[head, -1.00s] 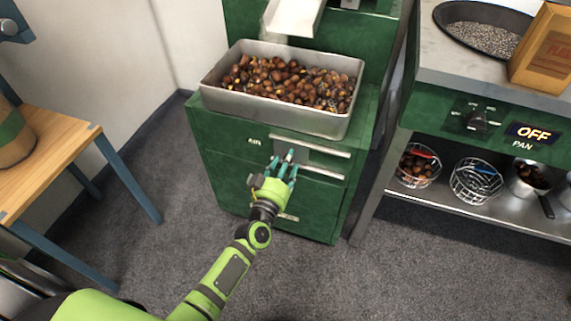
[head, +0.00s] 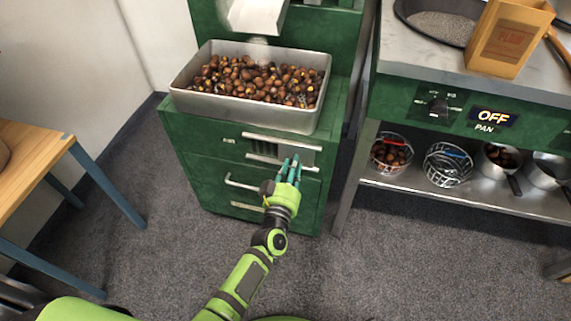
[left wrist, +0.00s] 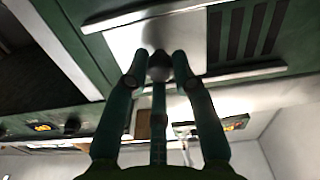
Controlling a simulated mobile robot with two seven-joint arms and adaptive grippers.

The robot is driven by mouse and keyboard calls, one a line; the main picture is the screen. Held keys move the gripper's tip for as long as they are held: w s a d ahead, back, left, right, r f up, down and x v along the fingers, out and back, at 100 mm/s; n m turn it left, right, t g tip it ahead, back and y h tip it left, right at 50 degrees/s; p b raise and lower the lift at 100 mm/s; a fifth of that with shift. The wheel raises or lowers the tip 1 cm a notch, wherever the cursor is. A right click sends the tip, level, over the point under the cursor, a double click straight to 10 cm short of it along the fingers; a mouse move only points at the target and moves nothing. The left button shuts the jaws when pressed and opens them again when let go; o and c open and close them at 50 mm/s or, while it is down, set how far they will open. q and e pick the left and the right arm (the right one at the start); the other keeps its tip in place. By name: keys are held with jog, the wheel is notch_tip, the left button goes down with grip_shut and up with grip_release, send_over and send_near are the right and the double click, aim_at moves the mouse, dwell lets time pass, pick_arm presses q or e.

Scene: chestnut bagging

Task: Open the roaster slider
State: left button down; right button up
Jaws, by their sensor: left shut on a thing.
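The green roaster (head: 200,165) carries an air slider on its front, a grey metal plate (head: 302,153) between two pale rails. Dark vent slots (head: 262,148) show uncovered left of the plate; the left wrist view shows them right of the plate (left wrist: 245,32). My left gripper (head: 290,165) is at the plate, its fingers pointing at the roaster front. In the left wrist view its fingers are closed around a dark round knob (left wrist: 160,66) on the plate. The fingers partly hide the plate and lower rail in the head view. My right gripper is not in view.
A metal tray of chestnuts (head: 185,98) stands on the roaster, under a chute (head: 257,15). A drawer handle (head: 240,183) sits below left of the slider. A steel-topped counter (head: 430,55) stands at right, a wooden table (head: 35,155) at left. Carpet in front is clear.

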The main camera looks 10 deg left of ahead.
pick_arm(q)
jog(key=shift+a, duration=0.15)
jog(key=c, duration=1)
grip_release()
jog(key=s, duration=1.2)
jog(key=shift+a, duration=0.2)
jog(key=shift+f, duration=0.1)
